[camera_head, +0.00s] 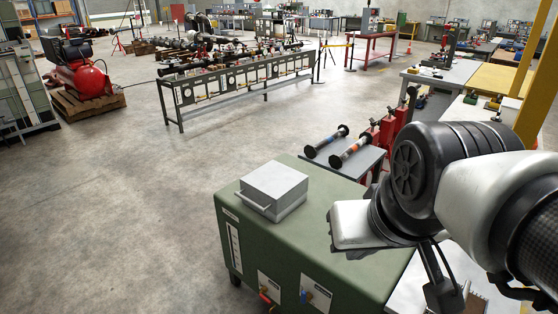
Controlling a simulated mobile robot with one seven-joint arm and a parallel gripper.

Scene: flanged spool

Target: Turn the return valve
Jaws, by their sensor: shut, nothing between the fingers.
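The green cabinet (300,239) stands at the lower middle, with two small valves low on its front face. One has a red handle (266,296) and the other a blue handle (304,296); each is on a pale label plate. The lettering is too small to read, so I cannot tell which is the return valve. My gripper (443,294) is partly in view, right of the cabinet and apart from both valves. It is shut and empty; much of it is hidden by my arm.
A grey box with a handle (273,187) sits on the cabinet top. Behind it, two flanged spools (350,153) lie on a small table beside red stands (387,128). A long bench (240,85) and a red compressor (82,78) stand farther back. The floor at left is clear.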

